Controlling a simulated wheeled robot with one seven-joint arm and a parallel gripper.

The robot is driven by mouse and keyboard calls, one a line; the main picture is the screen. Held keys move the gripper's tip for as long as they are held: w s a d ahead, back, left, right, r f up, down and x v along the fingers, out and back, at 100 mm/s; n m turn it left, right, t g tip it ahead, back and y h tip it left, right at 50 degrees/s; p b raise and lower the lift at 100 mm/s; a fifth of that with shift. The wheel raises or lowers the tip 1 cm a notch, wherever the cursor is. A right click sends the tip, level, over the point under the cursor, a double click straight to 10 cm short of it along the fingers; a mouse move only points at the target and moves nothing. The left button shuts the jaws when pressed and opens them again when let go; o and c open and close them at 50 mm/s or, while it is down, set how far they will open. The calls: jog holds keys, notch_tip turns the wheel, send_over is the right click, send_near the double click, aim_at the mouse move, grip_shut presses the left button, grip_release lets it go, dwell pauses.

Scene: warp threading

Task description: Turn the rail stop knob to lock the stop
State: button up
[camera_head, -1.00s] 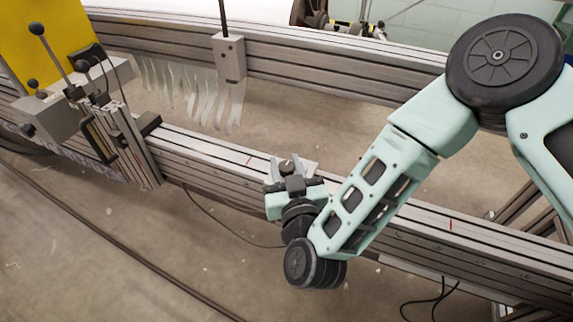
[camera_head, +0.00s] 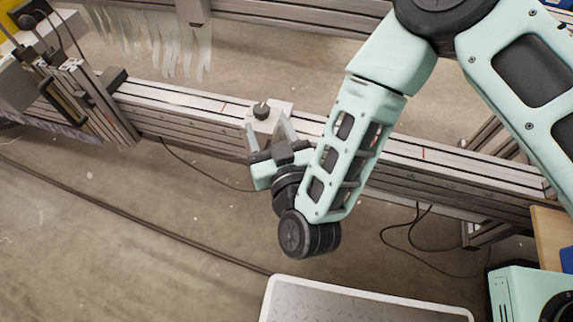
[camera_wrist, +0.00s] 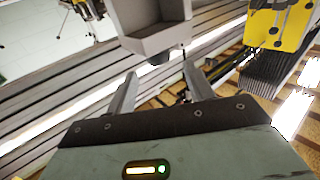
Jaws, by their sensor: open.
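The rail stop (camera_head: 284,106) is a small pale block on the lower metal rail, in the middle of the head view. Its dark round knob (camera_head: 262,110) stands on top of it. My gripper (camera_head: 266,122) is open, its two grey fingers pointing at the stop from the near side. In the picture the fingertips lie left and right of the knob, just below it; I cannot tell whether they touch anything. In the wrist view the open fingers (camera_wrist: 161,75) have an empty gap between them. A grey block (camera_wrist: 152,28) fills the top there; I cannot tell which part it is.
The long lower rail (camera_head: 175,97) crosses the view, with red marks (camera_head: 223,106) on its top. A clamp-like fixture (camera_head: 85,95) stands at its left end. Pale strands (camera_head: 160,45) hang behind. A white-rimmed tray (camera_head: 365,284) lies at the front. Cables run on the floor.

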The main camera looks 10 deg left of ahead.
jog(key=shift+s+f+b, duration=0.2)
jog(key=shift+s+b, duration=0.3)
jog(key=shift+s, duration=0.05)
jog(key=b+v, duration=0.1)
jog(key=v, duration=0.9)
jog(key=shift+d+r+b, duration=0.2)
jog(key=shift+d+b, duration=0.1)
jog(key=shift+d, duration=0.05)
jog(key=shift+s, duration=0.15)
